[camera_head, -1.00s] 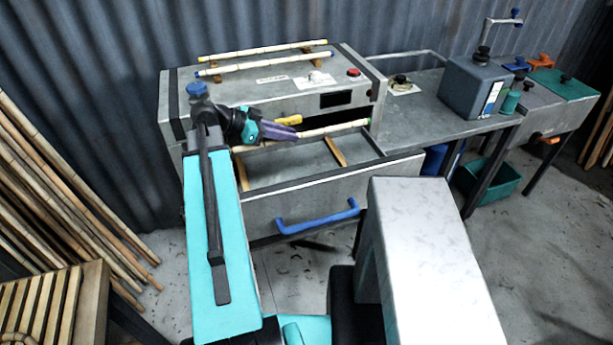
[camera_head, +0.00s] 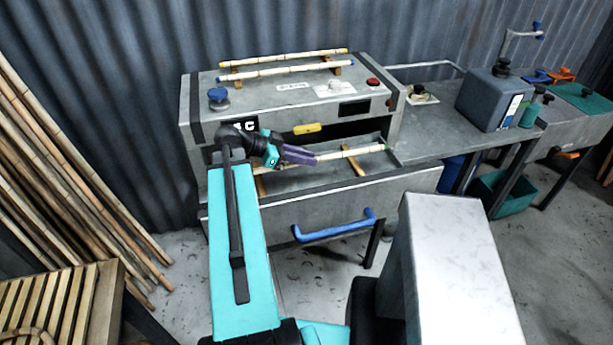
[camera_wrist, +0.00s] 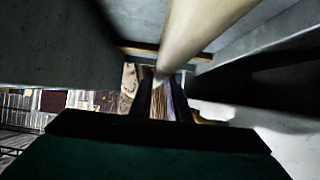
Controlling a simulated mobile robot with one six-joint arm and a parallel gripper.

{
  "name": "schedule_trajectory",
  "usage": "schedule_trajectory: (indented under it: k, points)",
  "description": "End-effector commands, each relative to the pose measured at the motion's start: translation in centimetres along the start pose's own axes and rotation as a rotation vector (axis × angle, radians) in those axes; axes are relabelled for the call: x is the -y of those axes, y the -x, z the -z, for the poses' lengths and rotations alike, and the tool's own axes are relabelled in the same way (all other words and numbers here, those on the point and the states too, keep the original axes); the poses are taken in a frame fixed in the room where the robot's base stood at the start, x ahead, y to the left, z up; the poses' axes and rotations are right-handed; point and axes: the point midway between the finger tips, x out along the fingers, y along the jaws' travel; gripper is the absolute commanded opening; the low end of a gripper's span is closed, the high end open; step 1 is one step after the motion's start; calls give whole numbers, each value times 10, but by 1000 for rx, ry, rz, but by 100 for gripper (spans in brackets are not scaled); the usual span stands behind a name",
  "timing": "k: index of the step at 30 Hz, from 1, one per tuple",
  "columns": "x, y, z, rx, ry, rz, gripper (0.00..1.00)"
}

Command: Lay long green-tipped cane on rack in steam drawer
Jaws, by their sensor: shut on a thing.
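The green-tipped cane (camera_head: 355,153) is pale and jointed, with its green end at the right. It lies lengthwise over the open steam drawer (camera_head: 345,185). My gripper (camera_head: 308,156) is shut on the cane left of its visible middle and hides part of it. In the wrist view, the cane (camera_wrist: 195,30) runs up from between the fingers (camera_wrist: 161,88). The rack's right wooden slat (camera_head: 357,166) and left slat (camera_head: 261,187) show in the drawer. The cane passes over or very close to them; I cannot tell whether it touches.
Two other canes, yellow-tipped (camera_head: 282,57) and blue-tipped (camera_head: 285,71), lie on top of the steamer box (camera_head: 265,95). The drawer's blue handle (camera_head: 335,228) faces me. A grey container (camera_head: 490,98) stands on the bench at right. Loose canes (camera_head: 60,160) lean at left.

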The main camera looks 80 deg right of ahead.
Motion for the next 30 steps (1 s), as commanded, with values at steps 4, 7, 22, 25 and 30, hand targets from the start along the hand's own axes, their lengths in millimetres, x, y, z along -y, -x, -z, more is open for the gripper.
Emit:
schedule_trajectory:
  k: [4,7,22,25,30]
  points:
    - [0,-6,-11,0,3,-1,0]
    - [0,-10,-20,0,2,0,0]
    - [0,-18,-35,0,0,1,0]
    - [0,-18,-35,0,1,1,0]
    - [1,-20,-38,0,2,1,0]
